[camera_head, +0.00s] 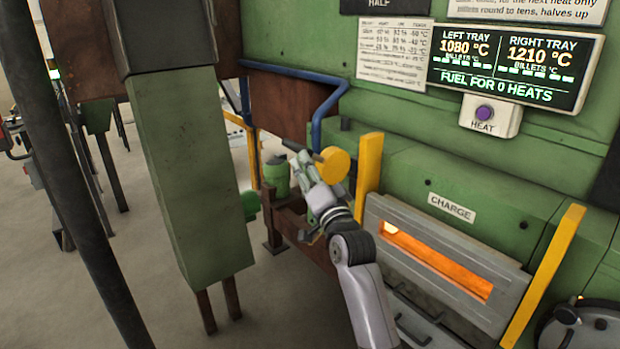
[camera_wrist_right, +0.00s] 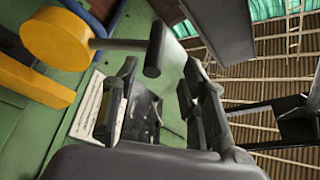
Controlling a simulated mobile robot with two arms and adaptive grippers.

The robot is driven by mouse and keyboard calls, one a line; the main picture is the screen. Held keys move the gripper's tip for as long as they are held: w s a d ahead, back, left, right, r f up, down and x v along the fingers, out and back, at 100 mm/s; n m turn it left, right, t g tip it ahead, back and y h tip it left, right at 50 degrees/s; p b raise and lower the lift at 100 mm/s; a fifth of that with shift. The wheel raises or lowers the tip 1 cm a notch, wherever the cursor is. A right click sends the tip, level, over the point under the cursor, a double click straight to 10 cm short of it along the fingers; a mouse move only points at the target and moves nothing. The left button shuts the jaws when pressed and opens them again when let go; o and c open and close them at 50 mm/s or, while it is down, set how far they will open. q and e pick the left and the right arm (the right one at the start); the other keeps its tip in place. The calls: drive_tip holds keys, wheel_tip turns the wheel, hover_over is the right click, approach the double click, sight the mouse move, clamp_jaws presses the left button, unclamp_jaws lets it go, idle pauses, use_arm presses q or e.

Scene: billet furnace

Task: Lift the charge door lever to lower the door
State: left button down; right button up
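The charge door lever has a yellow round hub (camera_head: 334,163) on the furnace's green front, left of the CHARGE label (camera_head: 451,207). In the right wrist view, a grey rod runs from the hub (camera_wrist_right: 57,40) to a dark bar handle (camera_wrist_right: 155,48). My right gripper (camera_head: 303,168) is beside the lever in the head view. In the wrist view, its fingers (camera_wrist_right: 160,78) are spread, with the handle's near end close to the gap between their tips. I cannot tell if they touch it. The grey charge door (camera_head: 405,220) has an orange glowing slot. My left gripper is not in view.
Yellow posts (camera_head: 369,168) flank the door. The display (camera_head: 508,66) reads left tray 1080 °C, right tray 1210 °C, fuel for 0 heats. A HEAT button (camera_head: 485,113) sits below.

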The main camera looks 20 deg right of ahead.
drive_tip(key=shift+s+a+f, duration=0.5)
drive_tip(key=shift+s+f, duration=0.15)
drive_tip(key=shift+f, duration=0.05)
drive_tip(key=shift+s+r, duration=0.1)
drive_tip(key=shift+s, duration=0.05)
